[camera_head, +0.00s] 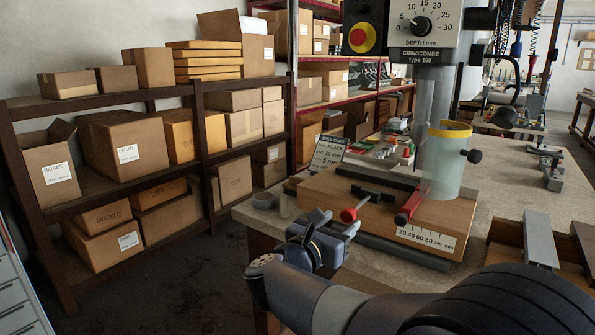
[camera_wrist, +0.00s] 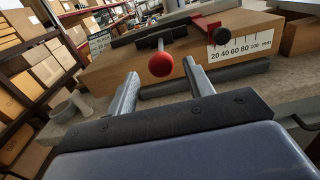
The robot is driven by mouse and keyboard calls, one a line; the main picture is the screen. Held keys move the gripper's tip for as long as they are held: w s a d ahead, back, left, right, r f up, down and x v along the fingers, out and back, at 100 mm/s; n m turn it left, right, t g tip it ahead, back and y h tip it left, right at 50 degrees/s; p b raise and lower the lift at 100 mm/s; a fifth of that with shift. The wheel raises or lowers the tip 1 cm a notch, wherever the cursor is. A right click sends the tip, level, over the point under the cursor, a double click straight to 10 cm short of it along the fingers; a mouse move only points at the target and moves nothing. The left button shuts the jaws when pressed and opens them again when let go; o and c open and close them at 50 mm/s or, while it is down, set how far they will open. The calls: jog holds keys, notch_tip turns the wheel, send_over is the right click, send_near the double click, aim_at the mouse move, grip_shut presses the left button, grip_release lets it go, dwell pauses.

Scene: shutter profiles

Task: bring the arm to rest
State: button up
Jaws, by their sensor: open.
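My gripper (camera_wrist: 162,88) is open and empty in the wrist view, its two metal fingers spread apart. In the head view my gripper (camera_head: 318,222) is at the near edge of the workbench, just in front of the drilling machine's wooden base. A red ball knob (camera_wrist: 161,64) shows between and beyond the fingers in the wrist view; it also shows in the head view (camera_head: 348,215), close to my gripper. I cannot tell whether a finger touches it. My arm reaches in from the lower right of the head view.
The machine (camera_head: 432,55) has a depth dial, a clear guard (camera_head: 446,160) and a red-handled clamp (camera_head: 408,207). A sign card (camera_head: 328,152) stands behind its base. A grey profile (camera_head: 540,238) lies on the right. Shelves of boxes (camera_head: 125,153) stand left; the floor between is clear.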

aim_at(347, 215)
jog(key=x, duration=0.4)
jog(key=shift+w+d, duration=0.3)
jog(key=shift+w+d+r+p, duration=0.15)
jog(key=shift+w+p, duration=0.2)
jog(key=shift+p, duration=0.2)
jog(key=shift+w+d, duration=0.3)
jog(key=shift+w, duration=0.15)
jog(key=shift+s, duration=0.1)
